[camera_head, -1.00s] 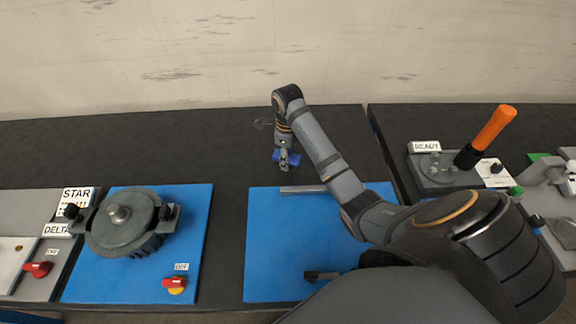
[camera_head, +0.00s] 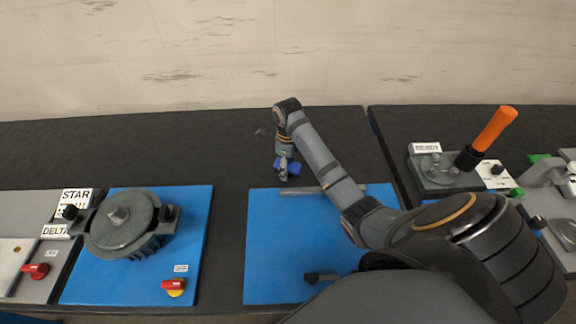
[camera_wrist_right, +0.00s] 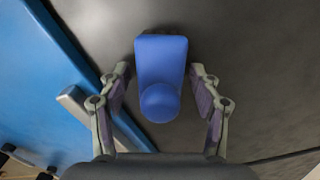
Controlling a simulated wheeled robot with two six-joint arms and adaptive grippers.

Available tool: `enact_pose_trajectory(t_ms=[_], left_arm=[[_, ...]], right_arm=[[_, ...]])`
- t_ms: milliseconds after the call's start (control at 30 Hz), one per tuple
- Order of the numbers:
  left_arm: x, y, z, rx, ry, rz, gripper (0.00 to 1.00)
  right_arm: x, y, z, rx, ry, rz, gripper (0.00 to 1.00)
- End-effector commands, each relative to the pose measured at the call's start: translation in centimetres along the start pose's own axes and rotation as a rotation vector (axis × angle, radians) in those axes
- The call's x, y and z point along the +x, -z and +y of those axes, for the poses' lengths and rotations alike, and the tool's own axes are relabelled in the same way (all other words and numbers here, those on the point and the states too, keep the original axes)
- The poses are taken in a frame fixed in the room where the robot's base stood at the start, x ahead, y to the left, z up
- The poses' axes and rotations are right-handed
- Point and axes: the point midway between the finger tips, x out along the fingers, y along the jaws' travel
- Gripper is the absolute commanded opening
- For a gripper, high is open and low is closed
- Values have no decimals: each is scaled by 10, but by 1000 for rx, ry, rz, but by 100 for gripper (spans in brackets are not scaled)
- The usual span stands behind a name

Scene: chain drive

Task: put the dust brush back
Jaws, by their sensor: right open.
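The blue thing, which I take to be the dust brush (camera_wrist_right: 163,80), has a flat block and a round knob end. In the right wrist view it lies between the two fingers of my right gripper (camera_wrist_right: 162,92). The fingers are open, with a gap showing on each side of it. In the head view the brush (camera_head: 292,166) shows partly behind my right gripper (camera_head: 286,172), on the dark bench top beyond the right blue plate. Whether its underside rests on the bench is hard to tell. My left gripper is not in view.
A grey bar (camera_head: 305,191) lies along the far edge of the right blue plate (camera_head: 275,250), close to my gripper. A motor-like housing (camera_head: 122,225) stands on the left blue plate. An orange-handled lever (camera_head: 493,130) rises at right.

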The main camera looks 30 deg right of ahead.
Motion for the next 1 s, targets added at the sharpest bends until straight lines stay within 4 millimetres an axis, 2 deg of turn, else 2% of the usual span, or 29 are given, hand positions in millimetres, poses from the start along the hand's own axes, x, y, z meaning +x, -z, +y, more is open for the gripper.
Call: enact_pose_trajectory(t_ms=[67,167,267,300,333,533,700,1000], left_arm=[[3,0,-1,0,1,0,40],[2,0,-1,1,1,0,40],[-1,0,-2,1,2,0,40],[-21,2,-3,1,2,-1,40],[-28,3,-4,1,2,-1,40],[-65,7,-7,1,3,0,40],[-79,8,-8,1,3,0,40],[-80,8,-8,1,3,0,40]], right_arm=[[-1,0,0,0,2,-1,64],[-16,0,-1,0,3,-3,64],[-41,0,-1,0,5,-3,64],[-61,0,-1,1,3,-1,64],[-70,0,0,1,2,-1,64],[-108,0,0,0,0,0,64],[-122,0,0,0,0,0,64],[-122,0,0,0,0,0,64]])
